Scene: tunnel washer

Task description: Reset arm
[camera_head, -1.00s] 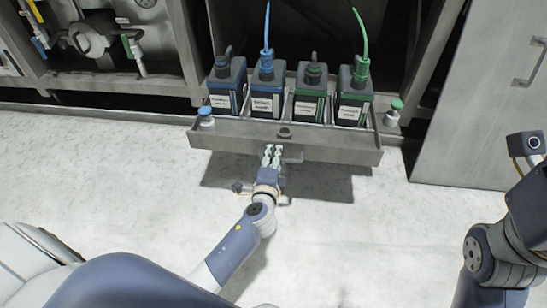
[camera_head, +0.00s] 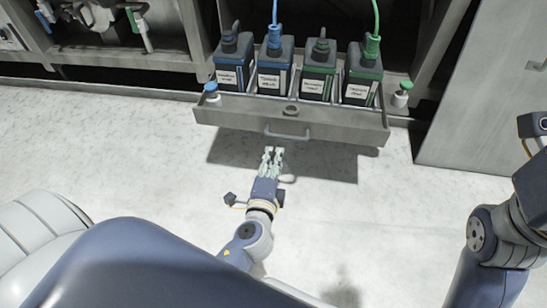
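My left gripper (camera_head: 273,155) is in front of the pulled-out drawer, apart from its handle (camera_head: 287,134). Its two fingers point toward the drawer with a narrow gap between the tips, and nothing is held between them. My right arm (camera_head: 500,235) stands at the right edge of the picture. Its gripper is out of the frame.
The open drawer (camera_head: 340,132) holds several dark canisters with blue or green marks, such as one with a blue hose (camera_head: 275,75) and one with a green hose (camera_head: 362,80). A grey cabinet door (camera_head: 490,110) stands at right. The pale floor (camera_head: 110,150) is clear.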

